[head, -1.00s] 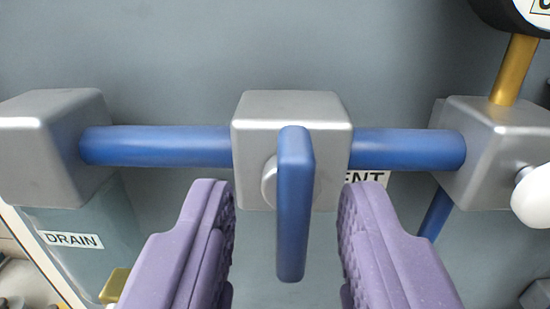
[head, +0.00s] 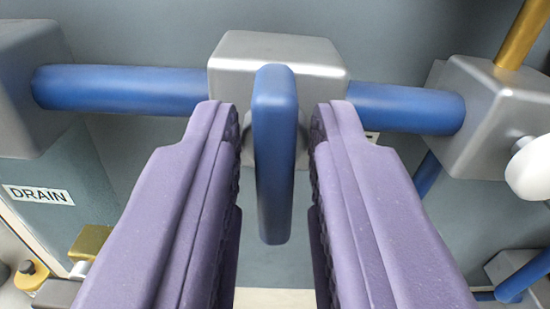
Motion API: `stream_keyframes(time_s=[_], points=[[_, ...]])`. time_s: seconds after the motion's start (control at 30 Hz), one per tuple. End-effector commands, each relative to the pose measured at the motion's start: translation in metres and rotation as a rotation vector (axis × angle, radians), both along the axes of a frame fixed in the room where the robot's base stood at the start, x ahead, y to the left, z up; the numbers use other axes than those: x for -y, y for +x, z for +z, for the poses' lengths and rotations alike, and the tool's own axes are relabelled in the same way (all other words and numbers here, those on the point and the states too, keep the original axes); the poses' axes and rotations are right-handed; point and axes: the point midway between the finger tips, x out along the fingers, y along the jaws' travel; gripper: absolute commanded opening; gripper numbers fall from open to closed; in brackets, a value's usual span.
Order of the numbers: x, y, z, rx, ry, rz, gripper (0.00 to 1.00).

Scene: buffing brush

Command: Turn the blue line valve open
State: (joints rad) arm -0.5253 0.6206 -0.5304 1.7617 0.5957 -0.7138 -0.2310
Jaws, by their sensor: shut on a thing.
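The blue valve handle (head: 274,160) is a flat lever hanging straight down, across the line of the blue pipe. It sits on the front of a silver valve block (head: 235,75) in the middle of the head view. The blue pipe (head: 120,90) runs left and right from this block. My gripper (head: 275,125) has its purple fingers on either side of the handle and is shut on it. The fingers cover the lower corners of the block and part of the panel behind.
Silver end blocks stand at left (head: 25,90) and right (head: 500,115). A white knob (head: 530,168) sticks out at the right, below a brass stem (head: 522,35). A DRAIN label (head: 38,195) and a brass part (head: 90,243) are at lower left.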

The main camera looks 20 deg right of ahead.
Motion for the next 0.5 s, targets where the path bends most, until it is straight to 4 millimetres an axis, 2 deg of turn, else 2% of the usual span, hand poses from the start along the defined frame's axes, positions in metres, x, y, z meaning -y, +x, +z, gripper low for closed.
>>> stream_keyframes(time_s=[0.5], points=[[-0.0033,0.0005,0.0011,-0.138,-0.417,0.002,0.0]])
